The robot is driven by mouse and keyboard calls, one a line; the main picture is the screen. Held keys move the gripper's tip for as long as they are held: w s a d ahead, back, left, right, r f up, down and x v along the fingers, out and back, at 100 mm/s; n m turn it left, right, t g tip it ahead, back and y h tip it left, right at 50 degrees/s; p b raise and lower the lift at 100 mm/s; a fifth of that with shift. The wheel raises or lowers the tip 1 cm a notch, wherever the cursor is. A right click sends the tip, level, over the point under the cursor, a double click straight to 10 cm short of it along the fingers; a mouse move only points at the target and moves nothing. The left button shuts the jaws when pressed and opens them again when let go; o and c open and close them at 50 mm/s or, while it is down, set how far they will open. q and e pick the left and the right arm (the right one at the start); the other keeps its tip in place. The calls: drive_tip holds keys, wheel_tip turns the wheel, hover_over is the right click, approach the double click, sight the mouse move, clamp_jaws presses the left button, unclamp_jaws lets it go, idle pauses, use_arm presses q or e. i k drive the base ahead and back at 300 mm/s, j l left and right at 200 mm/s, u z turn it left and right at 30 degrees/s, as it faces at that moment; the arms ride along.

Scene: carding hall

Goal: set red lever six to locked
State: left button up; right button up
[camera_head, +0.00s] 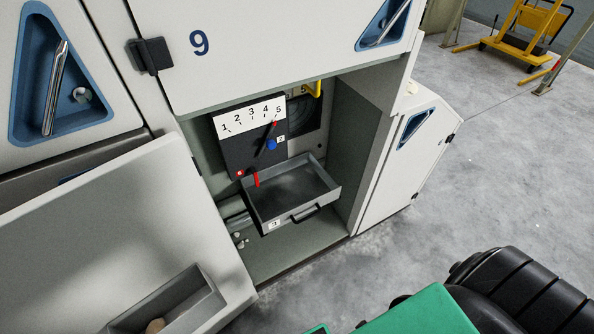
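The red lever (257,179) is a small red handle at the lower edge of a dark control panel (237,152) inside the open cabinet bay. It hangs downward, just above the back of an open drawer. A small red tag (240,173) beside it seems to bear a 6. I cannot read any locked or unlocked mark. Above it, a black pointer (267,144) with a red tip leans towards 5 on a white scale (250,114) numbered 1 to 5. A blue knob (271,144) sits at the panel's right. Neither of my grippers is in view.
The grey drawer (325,193) is pulled out below the panel. A cabinet door (110,230) with a bin (180,303) stands open at the left. A yellow handle (313,88) shows behind the panel. Grey floor (400,245) is clear at the right; a yellow cart (535,25) stands far back.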

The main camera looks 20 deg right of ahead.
sight(252, 170)
drive_tip(key=z, duration=0.35)
drive_tip(key=i+l, duration=0.1)
drive_tip(key=l, duration=0.3)
drive_tip(key=i+l, duration=0.1)
drive_tip(key=l, duration=0.3)
drive_tip(key=l+z, duration=0.1)
drive_tip(key=l, duration=0.3)
drive_tip(key=i+l, duration=0.15)
drive_tip(key=l, duration=0.2)
drive_tip(key=i+l, duration=0.1)
drive_tip(key=l, duration=0.3)
